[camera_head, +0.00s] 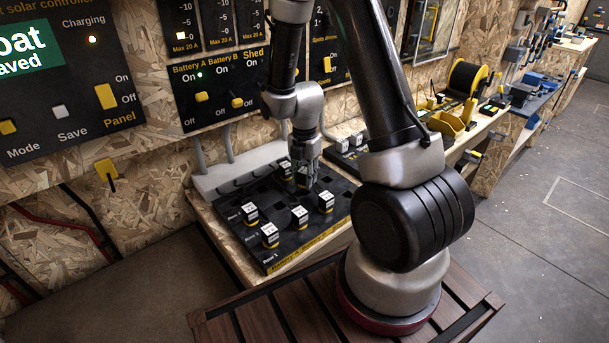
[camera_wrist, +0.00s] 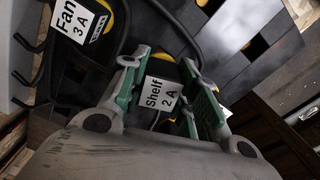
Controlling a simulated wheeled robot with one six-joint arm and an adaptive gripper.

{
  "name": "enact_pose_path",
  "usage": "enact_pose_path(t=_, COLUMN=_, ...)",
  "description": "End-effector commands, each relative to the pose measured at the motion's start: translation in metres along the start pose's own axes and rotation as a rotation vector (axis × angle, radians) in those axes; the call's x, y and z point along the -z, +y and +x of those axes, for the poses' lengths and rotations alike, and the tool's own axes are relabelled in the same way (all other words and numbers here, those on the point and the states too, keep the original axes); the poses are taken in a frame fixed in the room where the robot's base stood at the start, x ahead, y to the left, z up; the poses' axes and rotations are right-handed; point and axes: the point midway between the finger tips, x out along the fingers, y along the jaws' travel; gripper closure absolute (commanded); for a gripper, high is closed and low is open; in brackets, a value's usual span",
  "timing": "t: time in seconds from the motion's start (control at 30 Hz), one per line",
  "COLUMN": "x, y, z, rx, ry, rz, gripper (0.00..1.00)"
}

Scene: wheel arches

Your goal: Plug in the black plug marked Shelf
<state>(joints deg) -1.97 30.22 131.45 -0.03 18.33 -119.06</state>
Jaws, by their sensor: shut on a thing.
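The black plug marked "Shelf 2 A" (camera_wrist: 162,94) shows in the wrist view with its white label facing the camera. My gripper (camera_wrist: 163,80) has its green-padded fingers on both sides of this plug, shut on it. In the head view, my gripper (camera_head: 304,182) is over the back part of a black tray (camera_head: 283,250) with row markings. The fingers largely hide the plug there. A pale grey socket strip (camera_head: 225,177) lies behind the tray along the wall. I cannot tell whether the plug still touches the tray.
Several other black plugs with white labels stand on the tray, such as one at the front (camera_head: 270,234) and one at the right (camera_head: 326,201). A plug marked "Fan 3 A" (camera_wrist: 85,24) is close to my gripper's left side. Control panels (camera_head: 220,85) hang above.

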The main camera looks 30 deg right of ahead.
Motion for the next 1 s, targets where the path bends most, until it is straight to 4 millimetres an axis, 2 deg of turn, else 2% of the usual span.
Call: enact_pose_path(t=1.0, x=0.000, y=0.000, z=0.014, rx=0.000, ry=0.000, rz=0.000, gripper=0.94)
